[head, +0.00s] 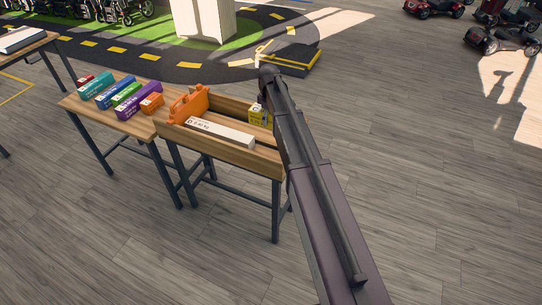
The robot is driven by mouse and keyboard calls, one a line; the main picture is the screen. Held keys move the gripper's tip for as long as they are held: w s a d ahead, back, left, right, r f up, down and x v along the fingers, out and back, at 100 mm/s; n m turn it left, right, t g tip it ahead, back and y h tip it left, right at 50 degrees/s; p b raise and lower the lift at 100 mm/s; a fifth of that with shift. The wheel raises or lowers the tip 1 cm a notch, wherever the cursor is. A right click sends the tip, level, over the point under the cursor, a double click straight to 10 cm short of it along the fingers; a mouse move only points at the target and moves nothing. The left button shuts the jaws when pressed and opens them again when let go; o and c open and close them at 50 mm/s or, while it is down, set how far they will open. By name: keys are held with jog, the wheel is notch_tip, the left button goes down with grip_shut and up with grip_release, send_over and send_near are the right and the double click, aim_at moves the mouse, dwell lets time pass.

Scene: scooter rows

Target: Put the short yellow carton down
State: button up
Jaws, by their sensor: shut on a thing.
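A short yellow carton (257,114) shows at the right end of the wooden tray-like table top, just left of my arm. Its right part is hidden behind my arm. I cannot tell whether it rests on the wood or hangs just above it. My arm reaches from the lower right up to this end of the table. My gripper is hidden behind the arm, so its fingers and their hold do not show.
The table (235,158) with raised edges also holds a long white carton (220,132) and an orange caddy (187,104). A second table (97,123) on the left bears several coloured cartons. Behind is a low dark platform (290,62).

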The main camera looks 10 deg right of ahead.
jog(key=shift+f, duration=0.1)
jog(key=shift+f+b, duration=0.2)
jog(key=shift+b, duration=0.1)
jog(key=shift+s, duration=0.1)
jog(key=shift+f, duration=0.2)
notch_tip(320, 180, down, 14)
jog(key=b, duration=1.4)
jog(key=shift+r, duration=0.1)
jog(key=shift+f+b, duration=1.95)
jog(key=shift+b, duration=0.1)
jog(key=shift+f, duration=0.1)
jog(key=o, duration=1.1)
jog(key=shift+c, duration=0.2)
